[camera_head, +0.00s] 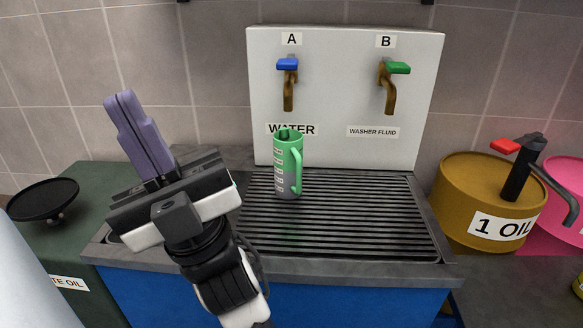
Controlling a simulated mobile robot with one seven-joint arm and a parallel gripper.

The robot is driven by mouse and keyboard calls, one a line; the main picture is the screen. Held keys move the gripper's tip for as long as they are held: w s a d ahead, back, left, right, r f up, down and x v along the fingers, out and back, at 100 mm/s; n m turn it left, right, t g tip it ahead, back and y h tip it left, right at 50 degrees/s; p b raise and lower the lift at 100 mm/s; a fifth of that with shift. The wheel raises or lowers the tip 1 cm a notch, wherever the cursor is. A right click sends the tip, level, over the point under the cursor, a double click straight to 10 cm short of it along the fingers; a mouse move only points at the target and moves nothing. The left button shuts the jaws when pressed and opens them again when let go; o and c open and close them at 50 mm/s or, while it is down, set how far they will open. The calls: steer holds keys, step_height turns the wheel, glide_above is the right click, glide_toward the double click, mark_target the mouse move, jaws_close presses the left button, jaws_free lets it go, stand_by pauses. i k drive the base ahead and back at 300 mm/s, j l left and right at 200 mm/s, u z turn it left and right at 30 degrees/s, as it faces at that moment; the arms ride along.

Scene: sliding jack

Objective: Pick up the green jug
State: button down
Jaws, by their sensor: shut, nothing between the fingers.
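The green jug (287,165) stands upright on the black slatted drain grate, below tap A and in front of the white panel. Its handle is on its right side, and grey marks run down its body. My gripper (124,97) is to the left of the jug, raised and pointing up and away, with its purple fingers shut together and nothing between them. A clear gap separates the gripper body from the jug, and the jug is fully in view.
The white panel (345,103) carries a blue-handled tap (288,82) and a green-handled tap (391,87). The grate (350,222) is bare right of the jug. A yellow drum (462,205) with a red-levered pump stands at right, a black dish (42,198) at left.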

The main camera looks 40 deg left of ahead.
mark_target(287, 143)
steer(key=k+j, duration=0.15)
steer(key=j, duration=0.25)
steer(key=k+j, duration=0.1)
steer(key=j, duration=0.25)
steer(key=k+j, duration=0.15)
steer(key=j, duration=0.25)
steer(key=k+j, duration=0.1)
steer(key=j, duration=0.3)
steer(key=k+j, duration=0.15)
steer(key=j, duration=0.2)
steer(key=k+j, duration=0.15)
steer(key=j, duration=0.25)
steer(key=k+j, duration=0.1)
steer(key=j, duration=0.3)
steer(key=i+j, duration=0.1)
steer(key=i, duration=0.3)
steer(key=i+j, duration=0.1)
steer(key=i, duration=0.25)
steer(key=z, duration=0.05)
